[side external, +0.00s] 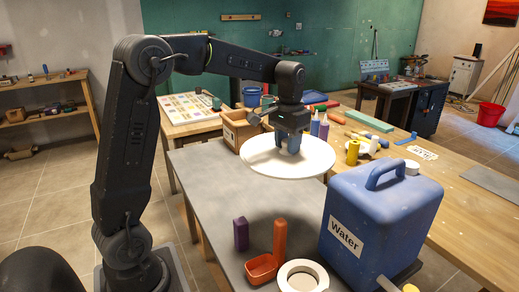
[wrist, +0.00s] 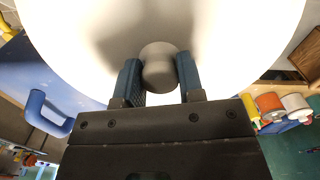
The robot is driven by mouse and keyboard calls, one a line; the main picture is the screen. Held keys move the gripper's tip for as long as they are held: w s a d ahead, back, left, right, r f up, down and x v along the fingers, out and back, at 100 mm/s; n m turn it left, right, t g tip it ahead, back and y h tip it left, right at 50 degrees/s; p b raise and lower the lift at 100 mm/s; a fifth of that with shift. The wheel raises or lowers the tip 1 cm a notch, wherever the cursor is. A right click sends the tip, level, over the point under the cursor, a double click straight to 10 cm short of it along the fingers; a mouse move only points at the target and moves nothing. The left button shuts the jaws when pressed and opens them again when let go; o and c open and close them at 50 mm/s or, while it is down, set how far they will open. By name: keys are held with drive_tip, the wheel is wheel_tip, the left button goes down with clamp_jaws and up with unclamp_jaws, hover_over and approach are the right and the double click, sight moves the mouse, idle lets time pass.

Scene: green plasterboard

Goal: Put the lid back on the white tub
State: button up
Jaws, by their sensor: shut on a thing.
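The lid (side external: 265,158) is a wide white disc with a light knob in its middle. My gripper (side external: 291,145) is shut on that knob and holds the lid in the air above the grey table. In the wrist view the blue fingers of my gripper (wrist: 159,78) stand on either side of the grey knob (wrist: 158,68), and the lid (wrist: 230,45) fills most of the picture. The white tub (side external: 302,264) stands at the front edge of the side view, open at the top and partly cut off by the frame. The lid is apart from it, farther back.
A large blue water container (side external: 372,218) stands just right of the tub. A purple block (side external: 241,234), an orange-red upright piece (side external: 280,238) and a red dish (side external: 261,268) stand left of the tub. A cardboard box (side external: 238,130) is behind the lid. The grey table's middle (side external: 215,195) is clear.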

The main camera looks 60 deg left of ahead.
sight(295, 156)
drive_tip(key=d, duration=0.1)
drive_tip(key=d+r, duration=0.1)
drive_tip(key=d+m, duration=0.1)
drive_tip(key=shift+w+d+r, duration=0.1)
drive_tip(key=shift+w+r, duration=0.05)
drive_tip(key=shift+r, duration=0.15)
drive_tip(key=s+d+f+n, duration=0.1)
drive_tip(key=s+d+n, duration=0.15)
drive_tip(key=d, duration=0.95)
drive_tip(key=s+d+f+n, duration=0.1)
drive_tip(key=s+d+n, duration=0.15)
drive_tip(key=d, duration=0.95)
drive_tip(key=s+d+f+n, duration=0.1)
drive_tip(key=d+n, duration=0.2)
drive_tip(key=d, duration=0.9)
drive_tip(key=s+d+f+m, duration=0.2)
drive_tip(key=d+f+m, duration=0.3)
drive_tip(key=d+f, duration=0.9)
drive_tip(key=w+a+f+m, duration=0.2)
drive_tip(key=f+m, duration=0.2)
drive_tip(key=f, duration=0.7)
drive_tip(key=w+a+f+m, duration=0.2)
drive_tip(key=f+m, duration=0.2)
drive_tip(key=f, duration=0.7)
drive_tip(key=shift+w+m, duration=0.2)
drive_tip(key=shift+m, duration=0.2)
drive_tip(key=shift+f, duration=0.2)
